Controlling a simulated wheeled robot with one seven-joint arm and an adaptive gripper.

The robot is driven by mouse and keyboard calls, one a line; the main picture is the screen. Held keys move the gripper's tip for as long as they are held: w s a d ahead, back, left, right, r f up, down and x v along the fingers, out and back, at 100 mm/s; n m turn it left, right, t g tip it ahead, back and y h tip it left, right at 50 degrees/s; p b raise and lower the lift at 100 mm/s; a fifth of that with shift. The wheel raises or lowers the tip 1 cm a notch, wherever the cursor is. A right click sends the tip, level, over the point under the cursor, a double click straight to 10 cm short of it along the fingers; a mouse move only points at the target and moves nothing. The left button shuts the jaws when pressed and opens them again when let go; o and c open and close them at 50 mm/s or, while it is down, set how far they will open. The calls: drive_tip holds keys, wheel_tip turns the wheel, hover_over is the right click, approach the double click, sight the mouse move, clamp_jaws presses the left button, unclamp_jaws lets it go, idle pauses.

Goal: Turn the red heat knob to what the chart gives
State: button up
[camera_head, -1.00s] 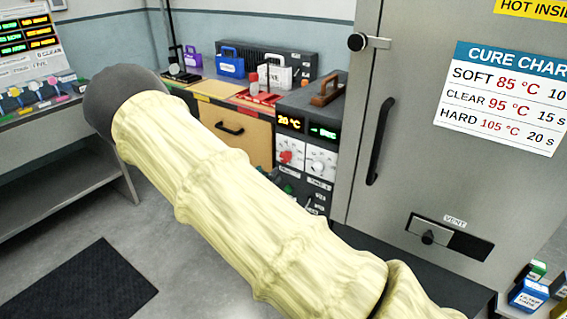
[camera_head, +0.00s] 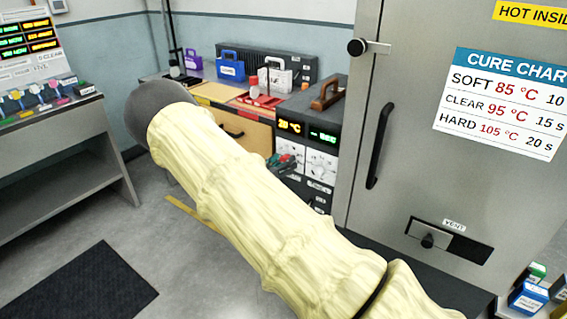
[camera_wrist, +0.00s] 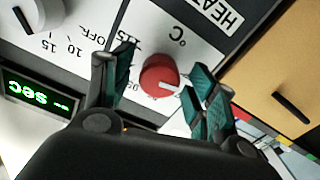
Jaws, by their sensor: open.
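The red heat knob (camera_wrist: 159,75) sits on a white panel marked HEAT and °C in the wrist view, with a pale pointer line on its face. My gripper (camera_wrist: 160,80) is open, with one teal-padded finger on each side of the knob; I cannot tell whether they touch it. The temperature display (camera_head: 290,126) reads 20 °C. The cure chart (camera_head: 500,103) lists SOFT 85 °C, CLEAR 95 °C and HARD 105 °C.
A white time knob (camera_wrist: 38,12) is beside the heat knob, near a green sec display (camera_wrist: 38,96). A wooden drawer front (camera_head: 245,133) is left of the panel. The grey oven door (camera_head: 400,170) stands to the right. Open floor lies at lower left.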

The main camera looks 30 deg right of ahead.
drive_tip(key=shift+d, duration=0.1)
drive_tip(key=shift+c, duration=0.5)
drive_tip(key=c, duration=0.9)
drive_tip(key=shift+c, duration=0.2)
drive_tip(key=m+b, duration=0.1)
drive_tip(key=m, duration=0.1)
drive_tip(key=m+b, duration=0.2)
drive_tip(key=shift+f+m+b, duration=0.2)
drive_tip(key=shift+m+b, duration=0.1)
drive_tip(key=m+b, duration=0.2)
drive_tip(key=m, duration=0.1)
drive_tip(key=shift+m+b, duration=0.3)
drive_tip(key=shift+m, duration=0.1)
drive_tip(key=m+b, duration=0.3)
drive_tip(key=m, duration=0.1)
drive_tip(key=shift+r+m+b, duration=0.15)
drive_tip(key=shift+m+b, duration=0.95)
drive_tip(key=shift+m, duration=0.5)
